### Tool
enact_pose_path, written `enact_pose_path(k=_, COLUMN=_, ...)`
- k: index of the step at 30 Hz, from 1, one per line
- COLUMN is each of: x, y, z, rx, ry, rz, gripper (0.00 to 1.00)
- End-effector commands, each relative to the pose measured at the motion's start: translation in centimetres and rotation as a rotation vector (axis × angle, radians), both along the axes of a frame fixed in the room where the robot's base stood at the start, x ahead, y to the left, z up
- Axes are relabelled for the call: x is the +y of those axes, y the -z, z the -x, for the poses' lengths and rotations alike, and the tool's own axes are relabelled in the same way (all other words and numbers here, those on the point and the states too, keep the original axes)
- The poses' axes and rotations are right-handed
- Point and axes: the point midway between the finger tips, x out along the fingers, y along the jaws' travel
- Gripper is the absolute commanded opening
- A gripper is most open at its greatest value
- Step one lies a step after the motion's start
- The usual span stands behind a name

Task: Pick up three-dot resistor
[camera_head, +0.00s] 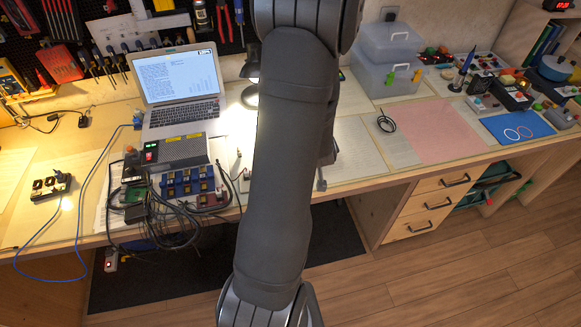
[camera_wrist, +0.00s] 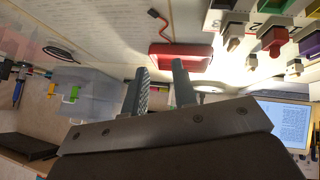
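I cannot make out which part is the three-dot resistor; no dot marks are readable in either view. In the wrist view, several small blocks with coloured tops stand at the upper right, among them a red one (camera_wrist: 273,38) and a green one (camera_wrist: 247,8). In the head view, a group of blue blocks (camera_head: 187,182) sits on the bench in front of a grey box. My gripper (camera_wrist: 160,68) shows its two fingers apart with nothing between them. A red box (camera_wrist: 181,57) with a red lead lies just beyond the fingertips. My arm hides the gripper in the head view.
An open laptop (camera_head: 178,84) stands behind the grey box (camera_head: 166,152). Clear plastic bins (camera_head: 388,55) stand at the back right. A pink sheet (camera_head: 434,130) leaves flat free room in front of them.

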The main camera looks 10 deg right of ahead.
Motion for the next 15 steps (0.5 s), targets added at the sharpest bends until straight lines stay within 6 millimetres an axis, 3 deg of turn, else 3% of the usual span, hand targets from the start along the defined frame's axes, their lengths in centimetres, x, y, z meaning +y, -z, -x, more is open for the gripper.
enact_pose_path(k=3, x=0.5, y=2.2, z=3.5, rx=-0.066, ry=-0.021, rz=-0.035, gripper=0.25)
enact_pose_path(k=7, x=2.2, y=3.1, z=6.8, rx=-0.163, ry=-0.043, rz=-0.091, gripper=0.25)
enact_pose_path(k=15, x=6.7, y=1.3, z=12.1, rx=-0.401, ry=-0.032, rz=-0.23, gripper=0.25)
